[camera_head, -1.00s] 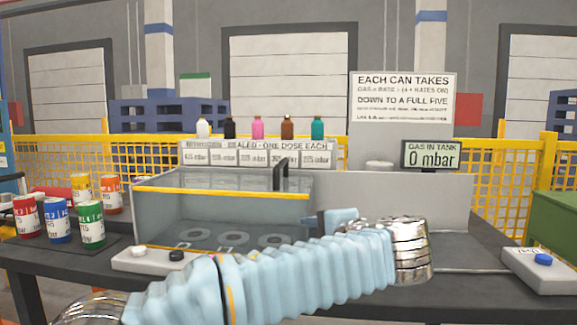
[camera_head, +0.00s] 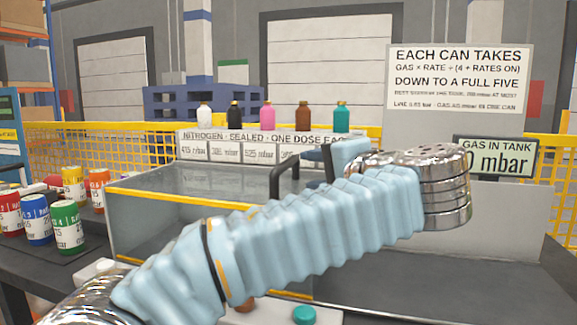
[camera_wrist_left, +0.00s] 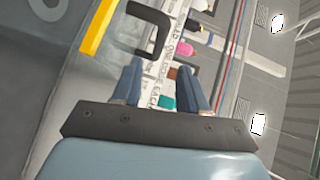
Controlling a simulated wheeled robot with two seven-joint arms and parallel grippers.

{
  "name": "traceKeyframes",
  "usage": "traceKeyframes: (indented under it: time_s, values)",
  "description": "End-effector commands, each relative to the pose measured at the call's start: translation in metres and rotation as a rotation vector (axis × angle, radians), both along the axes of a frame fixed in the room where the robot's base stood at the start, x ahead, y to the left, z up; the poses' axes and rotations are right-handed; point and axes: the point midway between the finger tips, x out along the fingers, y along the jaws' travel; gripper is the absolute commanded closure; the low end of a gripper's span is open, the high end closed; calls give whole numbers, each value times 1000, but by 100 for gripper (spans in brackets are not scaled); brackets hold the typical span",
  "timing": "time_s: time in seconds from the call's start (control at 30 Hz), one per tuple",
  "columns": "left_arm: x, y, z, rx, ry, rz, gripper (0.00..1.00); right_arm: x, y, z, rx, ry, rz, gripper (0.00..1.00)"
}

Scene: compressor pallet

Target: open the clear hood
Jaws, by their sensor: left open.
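The clear hood (camera_head: 190,182) is a glass-like box with yellow edging on the table, and it looks closed. Its black bar handle (camera_head: 284,166) stands up at the right end of the hood. The handle also shows in the left wrist view (camera_wrist_left: 163,22), beyond my fingertips. My left gripper (camera_head: 338,160) is just right of the handle, seen mostly from behind my arm. In the left wrist view, the two blue fingers of my left gripper (camera_wrist_left: 162,75) are apart with nothing held between them. My arm hides much of the hood's front and right side. My right gripper is out of view.
Several small bottles (camera_head: 267,118) stand on a labelled nitrogen shelf (camera_head: 245,140) behind the hood. Colored cans (camera_head: 67,228) stand at left. A sign (camera_head: 460,75) and a gas display (camera_head: 497,160) are at right. Dark table surface (camera_head: 440,285) at right is clear.

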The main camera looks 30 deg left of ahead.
Motion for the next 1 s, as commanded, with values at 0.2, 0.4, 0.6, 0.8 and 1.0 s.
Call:
traceKeyframes:
  time_s: [0.2,0.4,0.6,0.8,1.0]
  values:
    - [26,43,-7,-1,1,5,57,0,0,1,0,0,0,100]
    - [48,78,-13,-1,2,2,57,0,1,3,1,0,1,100]
    - [60,96,-17,0,1,0,57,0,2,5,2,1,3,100]
    - [62,99,-18,0,1,-1,57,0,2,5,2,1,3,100]
    - [62,99,-18,0,1,-1,66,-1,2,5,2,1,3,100]
